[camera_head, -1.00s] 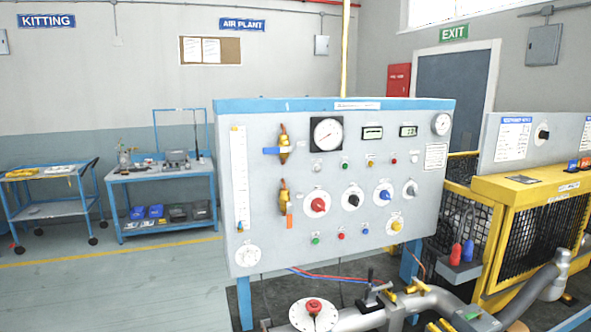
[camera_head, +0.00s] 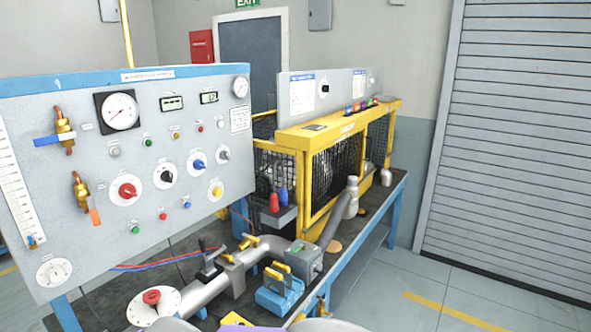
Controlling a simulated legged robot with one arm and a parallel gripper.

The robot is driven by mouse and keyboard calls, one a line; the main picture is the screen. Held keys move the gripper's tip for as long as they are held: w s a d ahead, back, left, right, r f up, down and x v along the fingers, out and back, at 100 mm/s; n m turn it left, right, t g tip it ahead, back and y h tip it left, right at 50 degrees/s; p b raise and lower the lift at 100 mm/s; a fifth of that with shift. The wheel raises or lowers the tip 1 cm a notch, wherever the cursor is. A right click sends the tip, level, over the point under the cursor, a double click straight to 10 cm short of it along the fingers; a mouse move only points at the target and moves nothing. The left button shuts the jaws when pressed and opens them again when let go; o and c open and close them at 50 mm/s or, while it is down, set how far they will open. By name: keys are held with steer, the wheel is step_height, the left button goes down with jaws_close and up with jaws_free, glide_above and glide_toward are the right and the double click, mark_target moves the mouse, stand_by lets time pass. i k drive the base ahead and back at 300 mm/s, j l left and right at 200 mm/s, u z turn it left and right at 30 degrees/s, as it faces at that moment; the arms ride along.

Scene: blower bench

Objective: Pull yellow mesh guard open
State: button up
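The yellow mesh guard (camera_head: 334,172) stands right of centre in the head view, a yellow frame with black mesh panels on the far part of the bench. Its front panels look closed against the frame. The grey pipe rising in front hides part of its lower front. My gripper cannot be made out; only grey, yellow and purple shapes, possibly my own parts, show at the bottom edge.
A grey control panel (camera_head: 150,165) with gauges and knobs fills the left. Pipework (camera_head: 255,245), a blue clamp-like block (camera_head: 280,292) and red and blue handles (camera_head: 274,203) lie before the guard. Floor right of the bench (camera_head: 395,215) is clear up to a roller shutter (camera_head: 520,140).

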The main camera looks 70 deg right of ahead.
mark_target(308, 222)
steer(key=z, duration=2.55)
steer(key=i+l, duration=0.4)
steer(key=i, duration=0.15)
steer(key=i+l, duration=0.4)
steer(key=i, duration=0.15)
steer(key=i+l, duration=0.4)
steer(key=i, duration=0.15)
steer(key=i+l, duration=0.8)
steer(key=i, duration=0.25)
steer(key=i+l, duration=0.4)
steer(key=i, duration=0.15)
steer(key=l+z, duration=0.05)
